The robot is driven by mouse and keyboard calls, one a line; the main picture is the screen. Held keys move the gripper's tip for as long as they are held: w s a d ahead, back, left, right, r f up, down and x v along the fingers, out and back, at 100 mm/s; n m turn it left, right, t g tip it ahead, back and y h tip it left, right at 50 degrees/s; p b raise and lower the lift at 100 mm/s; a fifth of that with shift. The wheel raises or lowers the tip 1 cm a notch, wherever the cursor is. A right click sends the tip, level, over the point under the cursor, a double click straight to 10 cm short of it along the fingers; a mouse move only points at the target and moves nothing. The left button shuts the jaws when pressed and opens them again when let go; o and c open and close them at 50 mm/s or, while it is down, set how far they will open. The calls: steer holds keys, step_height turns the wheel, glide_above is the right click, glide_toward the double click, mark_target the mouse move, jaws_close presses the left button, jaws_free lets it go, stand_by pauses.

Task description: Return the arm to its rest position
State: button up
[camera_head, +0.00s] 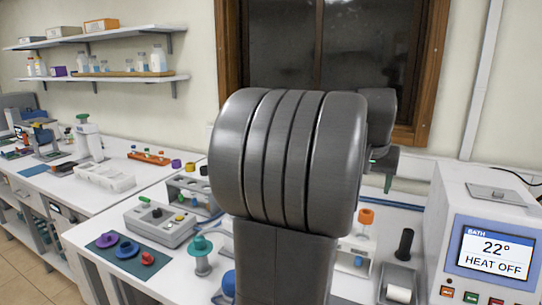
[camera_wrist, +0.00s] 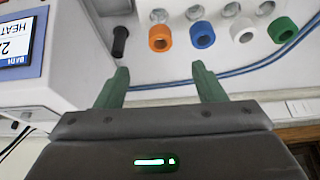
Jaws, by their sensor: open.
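My arm (camera_head: 285,160) is raised in the middle of the head view and hides much of the bench behind it. My gripper shows in the wrist view (camera_wrist: 160,88), its two green fingers spread apart with nothing between them. In the head view only a small green part of the gripper (camera_head: 390,172) shows, to the right of the big arm joint. In the wrist view the fingers point towards a row of orange (camera_wrist: 160,38), blue (camera_wrist: 202,35), white (camera_wrist: 243,30) and green (camera_wrist: 283,28) round pieces, and appear apart from them.
A bath unit (camera_head: 490,240) reading 22° and HEAT OFF stands at the right. A dark mat (camera_head: 125,262) with coloured rings, a grey device (camera_head: 160,225) and a green-topped stand (camera_head: 201,258) are left of my arm. Shelves (camera_head: 110,82) hang on the left wall.

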mark_target(366, 213)
steer(key=x, duration=1.4)
steer(key=shift+f+p, duration=0.15)
steer(key=shift+p, duration=0.15)
step_height(366, 213, up, 9)
steer(key=p, duration=0.5)
steer(key=shift+f+p, duration=0.2)
steer(key=shift+p, duration=0.1)
steer(key=shift+r, duration=0.55)
steer(key=shift+a, duration=0.1)
